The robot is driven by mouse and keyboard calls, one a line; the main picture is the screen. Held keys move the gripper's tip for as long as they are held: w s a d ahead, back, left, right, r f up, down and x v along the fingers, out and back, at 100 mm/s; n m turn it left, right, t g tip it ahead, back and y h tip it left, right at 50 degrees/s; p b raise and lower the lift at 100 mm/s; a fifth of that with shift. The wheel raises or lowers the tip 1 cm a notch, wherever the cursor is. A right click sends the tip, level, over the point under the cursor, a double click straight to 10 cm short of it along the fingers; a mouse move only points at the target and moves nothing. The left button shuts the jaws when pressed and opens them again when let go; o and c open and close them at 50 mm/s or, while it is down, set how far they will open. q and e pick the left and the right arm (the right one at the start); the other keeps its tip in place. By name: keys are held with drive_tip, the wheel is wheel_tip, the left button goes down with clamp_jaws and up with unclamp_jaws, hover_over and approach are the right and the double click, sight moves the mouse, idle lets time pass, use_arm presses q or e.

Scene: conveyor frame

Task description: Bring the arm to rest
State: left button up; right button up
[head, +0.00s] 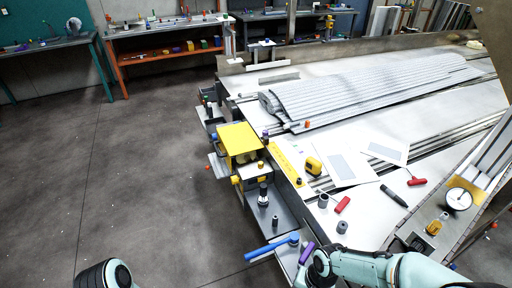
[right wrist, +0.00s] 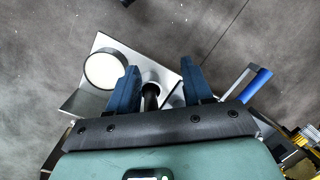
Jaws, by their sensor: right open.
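My right arm (head: 365,268) reaches in from the bottom right of the head view, over the near corner of the conveyor frame. Its dark wrist end is beside a purple object (head: 306,253) and the blue handle (head: 272,246). In the right wrist view my right gripper (right wrist: 157,76) is open, with two blue fingers apart. A dark post with a pale round top (right wrist: 150,88) shows between the fingers; I cannot tell whether it touches them.
The conveyor table (head: 440,97) holds a grey ribbed stack (head: 370,92), papers (head: 345,165), a yellow tape measure (head: 313,166), red tools and a dial gauge (head: 458,199). A yellow box (head: 238,140) sits on its left edge. Workbenches line the back; the floor at left is clear.

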drive_tip(key=s+f+n+y+p, duration=0.1)
drive_tip(key=s+f+p, duration=0.6)
drive_tip(key=s+f, duration=0.8)
drive_tip(key=shift+s+a+y, duration=0.3)
drive_tip(key=shift+s+a, duration=0.1)
